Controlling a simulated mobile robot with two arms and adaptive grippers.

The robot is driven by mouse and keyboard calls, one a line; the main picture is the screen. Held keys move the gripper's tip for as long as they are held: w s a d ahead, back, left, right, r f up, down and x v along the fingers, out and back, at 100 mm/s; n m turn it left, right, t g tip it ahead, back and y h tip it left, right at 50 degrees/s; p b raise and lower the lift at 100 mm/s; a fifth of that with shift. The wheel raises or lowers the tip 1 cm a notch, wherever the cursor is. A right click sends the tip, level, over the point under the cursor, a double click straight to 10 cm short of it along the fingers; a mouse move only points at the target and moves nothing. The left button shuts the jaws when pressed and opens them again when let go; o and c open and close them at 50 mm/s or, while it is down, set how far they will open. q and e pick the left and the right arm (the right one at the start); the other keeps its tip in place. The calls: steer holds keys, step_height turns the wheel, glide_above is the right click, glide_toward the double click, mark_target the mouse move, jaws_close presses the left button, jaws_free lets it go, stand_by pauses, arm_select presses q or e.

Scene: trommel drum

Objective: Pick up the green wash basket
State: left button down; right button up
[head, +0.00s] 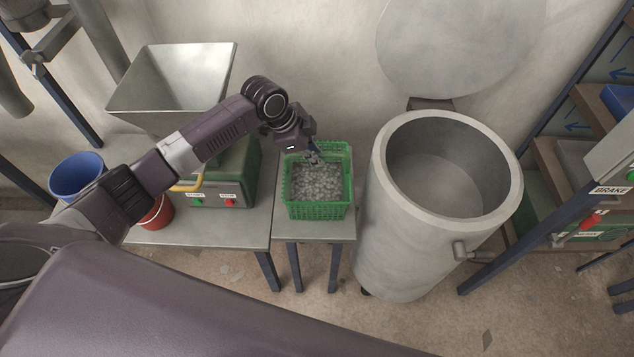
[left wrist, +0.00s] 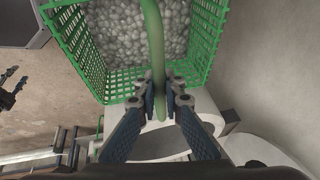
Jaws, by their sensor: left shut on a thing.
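The green wash basket (head: 320,210) is a mesh basket holding many grey pebbles (head: 317,182). In the head view it is at the small metal table between the green machine and the large drum; I cannot tell whether its base touches the top. My left gripper (head: 313,157) is over the basket's back part. In the left wrist view, my left gripper (left wrist: 161,95) is shut on the green handle (left wrist: 154,40), one finger on each side. A dark shape at that view's left edge looks like my right gripper (left wrist: 12,86); its jaw state is unclear.
The large grey drum (head: 385,230) stands open close to the basket's right, its round lid (head: 460,45) raised behind. A green machine with a metal hopper (head: 170,75), a blue bucket (head: 78,178) and a red bucket (head: 155,213) are at left. Shelves (head: 570,165) stand at right.

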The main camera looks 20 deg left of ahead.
arm_select(q)
steer(key=shift+w+r, duration=0.1)
steer(key=shift+r, duration=0.15)
step_height(320, 180, up, 20)
steer(key=b, duration=0.3)
steer(key=shift+r, duration=0.15)
stand_by(0.4)
step_height(320, 180, up, 10)
steer(key=p, duration=1.1)
steer(key=shift+p, duration=0.4)
steer(key=shift+d, duration=0.15)
